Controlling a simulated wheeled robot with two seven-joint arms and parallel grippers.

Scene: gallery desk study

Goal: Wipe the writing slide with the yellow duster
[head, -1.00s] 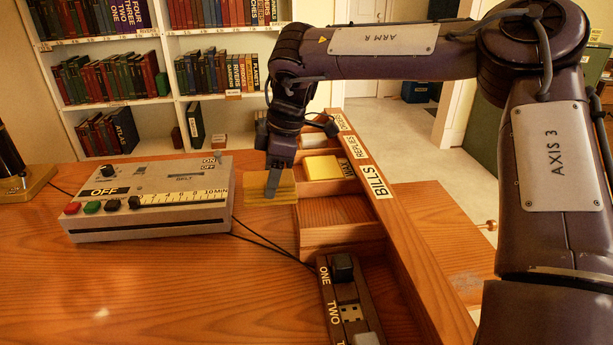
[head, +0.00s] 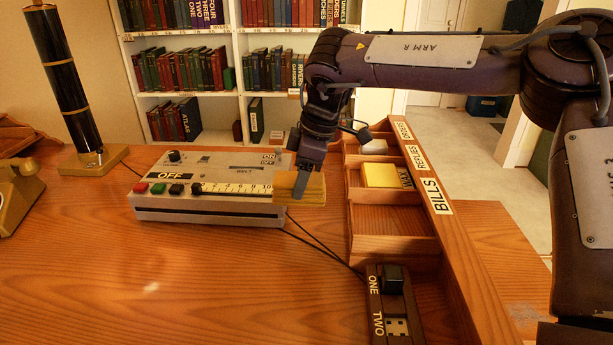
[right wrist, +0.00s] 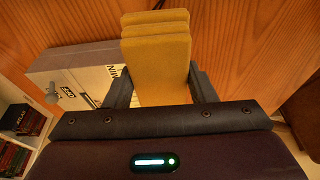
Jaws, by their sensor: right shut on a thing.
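The yellow duster (head: 312,189) is a thick, ridged block in the jaws of my right gripper (head: 300,184). It is in front of the grey box's right end in the head view; whether they touch I cannot tell. In the right wrist view the duster (right wrist: 157,65) sits between both fingers of the right gripper (right wrist: 161,88). A wooden board (head: 490,245) beyond the pigeonhole rack, bearing a grey smudge (head: 527,313), looks like the writing slide. My right arm covers part of its right side. My left gripper is out of view.
The grey control box (head: 215,185) stands left of the duster, with cables trailing right. The pigeonhole rack (head: 440,205) holds a yellow block (head: 382,175). A dark switch strip (head: 385,318) lies in front. A lamp (head: 95,160) and telephone (head: 20,195) stand left. The desk's front is clear.

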